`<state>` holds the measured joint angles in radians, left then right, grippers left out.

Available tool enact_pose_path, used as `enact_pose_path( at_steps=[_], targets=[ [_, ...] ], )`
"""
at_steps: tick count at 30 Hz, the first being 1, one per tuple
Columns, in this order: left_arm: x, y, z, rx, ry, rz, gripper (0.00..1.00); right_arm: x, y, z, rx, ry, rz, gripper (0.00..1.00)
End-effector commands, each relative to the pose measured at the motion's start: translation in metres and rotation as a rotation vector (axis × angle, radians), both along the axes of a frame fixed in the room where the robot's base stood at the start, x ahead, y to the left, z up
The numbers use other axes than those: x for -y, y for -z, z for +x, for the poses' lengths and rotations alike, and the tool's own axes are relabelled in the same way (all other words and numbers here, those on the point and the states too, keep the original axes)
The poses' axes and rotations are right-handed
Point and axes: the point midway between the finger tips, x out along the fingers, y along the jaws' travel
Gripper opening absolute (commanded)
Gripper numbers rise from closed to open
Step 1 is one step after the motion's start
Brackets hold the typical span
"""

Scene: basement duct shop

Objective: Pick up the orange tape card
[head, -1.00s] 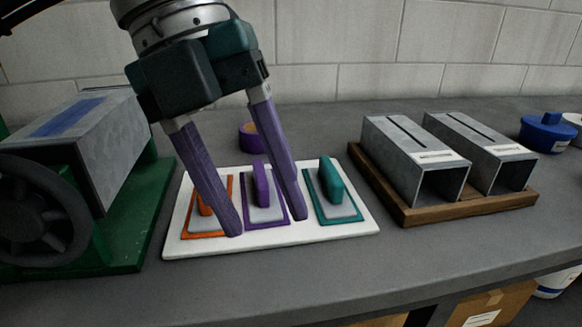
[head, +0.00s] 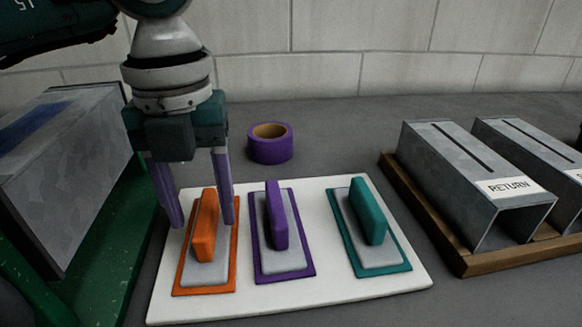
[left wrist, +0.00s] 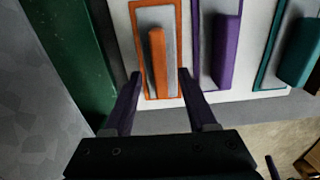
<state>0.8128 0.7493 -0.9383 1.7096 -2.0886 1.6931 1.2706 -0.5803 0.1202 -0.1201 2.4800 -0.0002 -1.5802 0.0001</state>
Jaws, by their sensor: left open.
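The orange tape card (head: 206,250) lies at the left of a white board, with an orange border, a grey pad and an upright orange grip. It also shows in the left wrist view (left wrist: 157,58). My left gripper (head: 200,225) is open above and behind the card, its purple fingers pointing down. In the left wrist view its fingertips (left wrist: 158,73) appear on either side of the orange grip, with nothing held. In the head view the right finger overlaps the card's far edge. Whether the fingers touch the card cannot be told. My right gripper is not in view.
A purple card (head: 282,240) and a teal card (head: 370,228) share the white board (head: 330,287). A purple tape roll (head: 270,143) stands behind. A green-based machine (head: 95,270) is close on the left. Metal ducts (head: 470,180) in a wooden tray (head: 445,250) stand right.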

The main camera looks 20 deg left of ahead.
Motion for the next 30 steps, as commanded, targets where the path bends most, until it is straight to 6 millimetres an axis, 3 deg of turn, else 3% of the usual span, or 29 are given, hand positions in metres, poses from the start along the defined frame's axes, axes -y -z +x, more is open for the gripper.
enact_pose_path(
  at_steps=[4, 11, 27, 30],
  targets=[
    [0.001, 0.017, 0.000, -0.002, 0.000, -0.001, 0.57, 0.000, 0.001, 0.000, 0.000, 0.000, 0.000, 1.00],
    [0.000, 0.019, 0.000, 0.000, 0.001, -0.001, 0.57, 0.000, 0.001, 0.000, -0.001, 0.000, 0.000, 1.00],
    [0.000, 0.019, 0.000, 0.000, 0.001, -0.001, 0.00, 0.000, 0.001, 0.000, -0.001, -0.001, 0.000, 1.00],
    [0.000, 0.019, 0.000, 0.000, 0.001, -0.001, 0.00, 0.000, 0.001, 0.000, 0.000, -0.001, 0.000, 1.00]
  ],
)
